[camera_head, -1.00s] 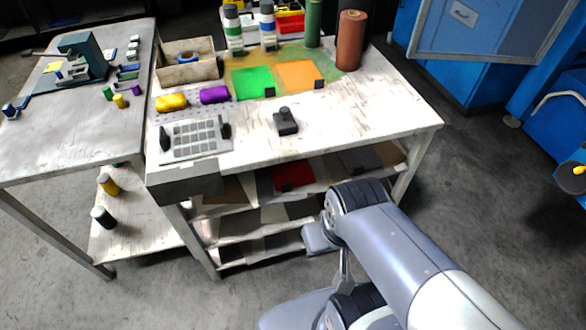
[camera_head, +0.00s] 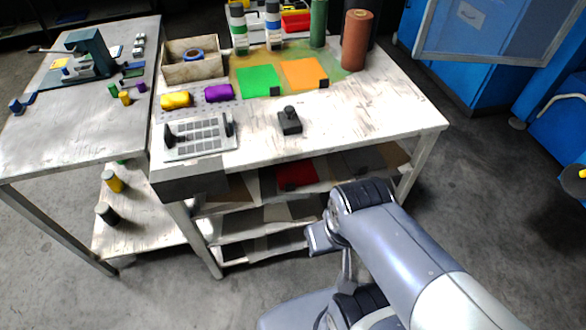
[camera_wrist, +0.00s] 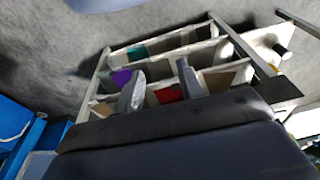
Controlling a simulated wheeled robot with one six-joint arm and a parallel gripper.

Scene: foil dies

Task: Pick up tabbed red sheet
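The red sheet (camera_head: 296,175) lies on the upper shelf under the white workbench, partly shaded by the bench top. It also shows in the wrist view as a small red patch (camera_wrist: 169,95) between my fingers, with part of it hidden. I cannot make out its tab. My gripper (camera_wrist: 160,70) is open in the wrist view, its two grey fingers apart with nothing between them. It points toward the shelves from a distance and does not touch the sheet.
Shelf dividers and boards (camera_head: 262,222) frame the slots around the sheet. A bench leg (camera_head: 415,168) stands to the right. On the bench top are green (camera_head: 258,81) and orange (camera_head: 304,74) sheets and a black tabletop device (camera_head: 290,121). Open floor lies in front.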

